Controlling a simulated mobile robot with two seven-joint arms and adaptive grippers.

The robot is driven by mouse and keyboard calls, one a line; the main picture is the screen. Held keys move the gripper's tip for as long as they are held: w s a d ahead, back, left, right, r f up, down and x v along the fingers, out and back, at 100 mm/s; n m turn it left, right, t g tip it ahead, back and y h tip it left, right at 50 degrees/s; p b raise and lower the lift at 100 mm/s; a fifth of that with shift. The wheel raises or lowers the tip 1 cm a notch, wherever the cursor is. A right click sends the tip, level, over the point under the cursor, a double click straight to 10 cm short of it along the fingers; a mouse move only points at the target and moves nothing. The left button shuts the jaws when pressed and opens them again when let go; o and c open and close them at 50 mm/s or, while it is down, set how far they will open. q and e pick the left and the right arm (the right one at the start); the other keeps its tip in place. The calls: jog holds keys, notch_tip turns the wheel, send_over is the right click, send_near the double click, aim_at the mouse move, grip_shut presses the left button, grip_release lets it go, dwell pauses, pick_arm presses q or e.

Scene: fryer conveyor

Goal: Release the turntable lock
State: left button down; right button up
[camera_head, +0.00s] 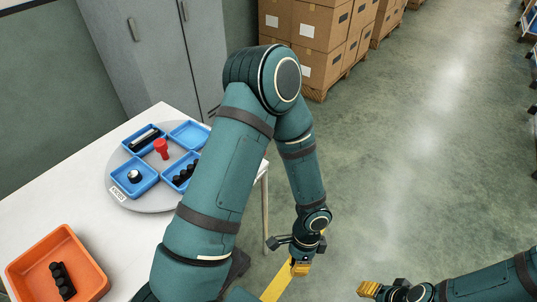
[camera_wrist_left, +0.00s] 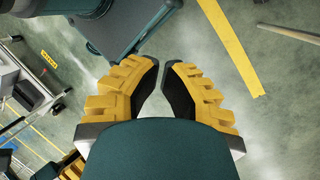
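A round grey turntable (camera_head: 150,206) lies on the white table and carries several blue trays. A red knob (camera_head: 161,148), which looks like the turntable lock, stands upright among the trays near the middle. My left gripper (camera_head: 300,268) hangs beyond the table's right side, over the floor, well away from the knob. In the left wrist view its yellow fingers (camera_wrist_left: 161,66) have a gap between them and hold nothing. My right gripper (camera_head: 368,290) is at the bottom of the head view, partly cut off, and its finger gap is unclear. My left arm covers the turntable's right part.
Blue trays hold a black bar (camera_head: 146,138), a white-topped round part (camera_head: 134,176) and black parts (camera_head: 183,175); one blue tray (camera_head: 189,134) looks empty. An orange bin (camera_head: 88,290) is at the near left. Grey cabinets (camera_head: 150,50) and stacked boxes (camera_head: 310,40) stand behind.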

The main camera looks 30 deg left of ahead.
pick_arm(q)
jog(key=w+a+r+m+t+y+p, duration=0.2)
jog(key=w+a+r+m+t+y, duration=0.1)
jog(key=w+r, duration=0.5)
jog(key=w+a+r+m+t+y+p, duration=0.2)
jog(key=w+a+r+m+t+y, duration=0.1)
jog(key=w+a+r+m+y, duration=0.3)
notch_tip(320, 180, up, 2)
jog(key=shift+w+r+m+t+y, duration=0.2)
jog(key=shift+w+m+t+y, duration=0.1)
jog(key=shift+w+m+y, duration=0.7)
jog(key=shift+s+a+n, duration=0.1)
jog(key=shift+a+n, duration=0.1)
jog(key=shift+n, duration=0.1)
jog(key=a+r+x, duration=0.1)
jog(key=r+x, duration=0.1)
jog(key=x, duration=1)
jog(key=shift+w+a, duration=0.25)
jog(key=shift+a, duration=0.35)
jog(key=shift+r, duration=0.15)
